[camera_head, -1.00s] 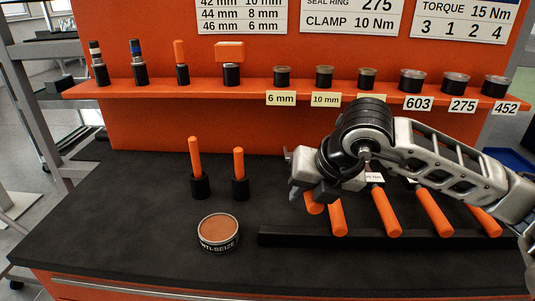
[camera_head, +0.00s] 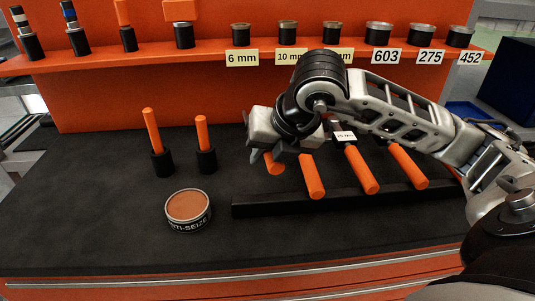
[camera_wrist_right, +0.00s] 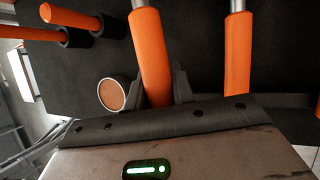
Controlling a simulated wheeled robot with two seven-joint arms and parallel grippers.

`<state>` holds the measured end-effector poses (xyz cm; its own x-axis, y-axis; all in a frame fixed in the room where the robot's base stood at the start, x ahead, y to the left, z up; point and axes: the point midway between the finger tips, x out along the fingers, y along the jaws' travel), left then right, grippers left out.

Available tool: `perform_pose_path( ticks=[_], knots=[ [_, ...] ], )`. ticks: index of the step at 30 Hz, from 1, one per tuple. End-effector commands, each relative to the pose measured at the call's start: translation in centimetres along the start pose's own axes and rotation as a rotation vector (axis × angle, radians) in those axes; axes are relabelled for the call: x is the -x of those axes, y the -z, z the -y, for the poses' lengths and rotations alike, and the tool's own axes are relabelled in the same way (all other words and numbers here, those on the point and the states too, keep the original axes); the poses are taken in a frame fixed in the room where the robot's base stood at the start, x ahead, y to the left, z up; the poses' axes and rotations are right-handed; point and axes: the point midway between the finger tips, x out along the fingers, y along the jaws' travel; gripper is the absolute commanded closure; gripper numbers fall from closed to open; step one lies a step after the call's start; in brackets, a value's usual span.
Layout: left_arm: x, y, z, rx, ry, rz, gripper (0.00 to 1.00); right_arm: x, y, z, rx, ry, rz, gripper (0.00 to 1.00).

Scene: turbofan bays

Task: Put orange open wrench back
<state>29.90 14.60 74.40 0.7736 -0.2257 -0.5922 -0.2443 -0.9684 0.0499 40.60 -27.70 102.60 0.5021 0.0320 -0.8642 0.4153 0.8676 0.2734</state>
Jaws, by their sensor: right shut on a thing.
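My right gripper (camera_head: 275,150) is shut on an orange-handled tool (camera_head: 273,164), just left of the row of orange handles at the black rack bar. In the right wrist view the orange handle (camera_wrist_right: 150,50) runs between the dark fingers of the gripper (camera_wrist_right: 163,88), with a metal shaft at its top edge. The tool's working end is hidden, so I cannot tell from its shape that it is the open wrench. Another orange handle (camera_wrist_right: 237,55) is close on its right. My left gripper is not in view.
The black rack bar (camera_head: 245,206) lies on the dark bench, with several orange handles (camera_head: 312,176) along it. An anti-seize tin (camera_head: 188,208) and two orange handles in black holders (camera_head: 163,163) stand to the left. An orange shelf (camera_head: 210,52) with labelled cups runs behind.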

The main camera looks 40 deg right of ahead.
Motion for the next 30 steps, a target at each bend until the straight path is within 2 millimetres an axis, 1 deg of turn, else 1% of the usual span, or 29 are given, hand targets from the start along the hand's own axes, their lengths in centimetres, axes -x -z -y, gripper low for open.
perform_pose_path(
  ticks=[1, 16, 18, 21, 30],
  knots=[
    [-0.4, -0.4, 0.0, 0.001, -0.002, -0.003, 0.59, -0.6, 0.2, 0.2, 0.000, -0.002, 0.003, 1.00],
    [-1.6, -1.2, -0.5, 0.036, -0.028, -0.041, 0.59, -3.6, 1.7, 1.1, 0.000, -0.002, 0.002, 1.00],
    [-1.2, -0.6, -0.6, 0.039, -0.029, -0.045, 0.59, -3.2, 1.5, 1.0, 0.000, -0.002, 0.003, 1.00],
    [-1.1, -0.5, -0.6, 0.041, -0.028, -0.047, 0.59, -3.2, 1.5, 1.0, 0.000, -0.002, 0.003, 1.00],
    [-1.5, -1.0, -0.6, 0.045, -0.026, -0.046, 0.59, -3.3, 1.6, 1.0, 0.000, -0.004, 0.003, 1.00]
  ],
)
